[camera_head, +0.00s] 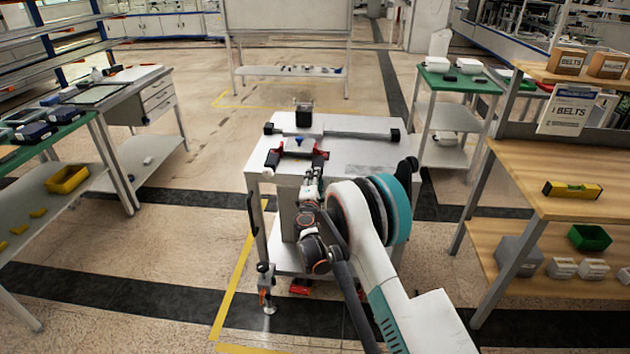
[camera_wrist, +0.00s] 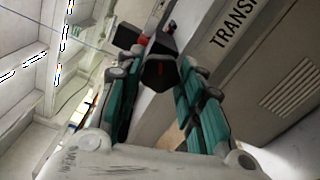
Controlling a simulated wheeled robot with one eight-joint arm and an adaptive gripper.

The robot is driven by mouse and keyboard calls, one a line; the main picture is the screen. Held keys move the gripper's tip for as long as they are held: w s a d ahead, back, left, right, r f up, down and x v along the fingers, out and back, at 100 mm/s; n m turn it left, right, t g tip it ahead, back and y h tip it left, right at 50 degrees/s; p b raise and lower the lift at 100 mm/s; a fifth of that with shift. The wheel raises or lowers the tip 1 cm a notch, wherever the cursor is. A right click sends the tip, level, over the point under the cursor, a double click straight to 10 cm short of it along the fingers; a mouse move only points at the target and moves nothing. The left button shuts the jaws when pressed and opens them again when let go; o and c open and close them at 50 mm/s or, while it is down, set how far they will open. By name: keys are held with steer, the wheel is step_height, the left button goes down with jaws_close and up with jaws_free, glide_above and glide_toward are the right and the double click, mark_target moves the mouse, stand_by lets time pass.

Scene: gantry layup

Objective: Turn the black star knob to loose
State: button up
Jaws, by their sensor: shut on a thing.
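The black star knob (camera_wrist: 160,73) is in the middle of the wrist view, between the fingertips. My gripper (camera_wrist: 157,88) has one teal-padded finger on each side of it and is shut on it. A small red mark shows on the dark part just above the knob. In the head view my gripper (camera_head: 313,184) is at the near edge of the white-topped cart (camera_head: 362,152), by a black and red bracket (camera_head: 319,160). The knob cannot be made out there, behind my wrist. I cannot tell how far it is turned.
A grey panel lettered "TRANS" (camera_wrist: 235,30) is close on the right in the wrist view. A wooden bench (camera_head: 560,185) stands right and a green-topped bench (camera_head: 45,142) left. Floor is open (camera_head: 190,225) left of the cart.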

steer(key=n, duration=1.2)
steer(key=shift+f+n, duration=0.15)
steer(key=shift+n, duration=0.15)
stand_by(0.4)
steer(key=o, duration=1.1)
steer(key=shift+c, duration=0.2)
steer(key=shift+s, duration=0.1)
steer(key=s, duration=1.2)
steer(key=shift+a, duration=0.15)
steer(key=shift+w, duration=0.1)
